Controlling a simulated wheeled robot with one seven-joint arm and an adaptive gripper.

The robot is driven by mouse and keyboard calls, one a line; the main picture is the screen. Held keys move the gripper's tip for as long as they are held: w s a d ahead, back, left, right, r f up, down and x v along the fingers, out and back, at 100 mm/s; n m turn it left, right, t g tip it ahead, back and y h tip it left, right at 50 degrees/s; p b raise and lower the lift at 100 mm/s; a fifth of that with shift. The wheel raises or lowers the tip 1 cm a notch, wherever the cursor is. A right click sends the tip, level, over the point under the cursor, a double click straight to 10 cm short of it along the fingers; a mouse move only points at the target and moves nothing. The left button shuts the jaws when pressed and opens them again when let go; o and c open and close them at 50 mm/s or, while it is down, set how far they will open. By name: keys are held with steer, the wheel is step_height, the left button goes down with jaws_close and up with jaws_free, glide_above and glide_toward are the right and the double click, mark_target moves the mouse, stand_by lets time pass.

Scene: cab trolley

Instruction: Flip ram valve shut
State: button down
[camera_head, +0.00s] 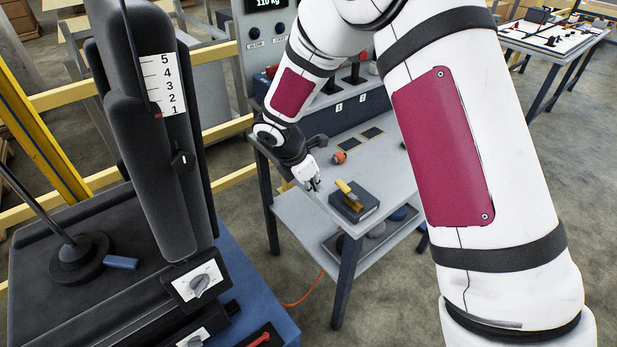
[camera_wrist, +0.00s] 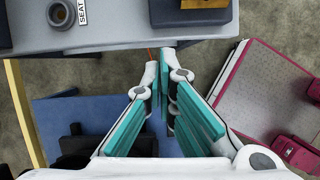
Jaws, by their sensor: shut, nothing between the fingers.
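A dark box with a yellow lever (camera_head: 350,193), which looks like the ram valve, sits on the grey trolley top (camera_head: 378,165) near its front edge. The lever lies slanted across the box. In the wrist view the box (camera_wrist: 190,14) is at the top edge, with only a bit of yellow showing and the rest cut off. My gripper (camera_head: 313,184) is left of the box, near the trolley edge and apart from the lever. In the wrist view my gripper (camera_wrist: 162,66) has its teal-padded fingers together at the tips, with nothing held.
A small orange-red object (camera_head: 339,158) lies farther back on the trolley. A control panel with levers (camera_head: 345,95) stands behind. A tall black seat (camera_head: 150,120) and a red handle (camera_head: 259,339) are at left. A round fitting beside a "SEAT" label (camera_wrist: 60,14) shows in the wrist view.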

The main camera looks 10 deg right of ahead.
mark_target(346, 190)
steer(key=shift+w+d+f+p, duration=0.15)
steer(key=shift+w+d+f, duration=0.3)
steer(key=shift+d, duration=0.3)
steer(key=shift+w+d+f+p, duration=0.1)
steer(key=shift+w+d+f, duration=0.2)
steer(key=shift+d+f, duration=0.35)
steer(key=shift+w+d+f+p, duration=0.15)
steer(key=shift+w+d+f, duration=0.25)
steer(key=shift+d, duration=0.5)
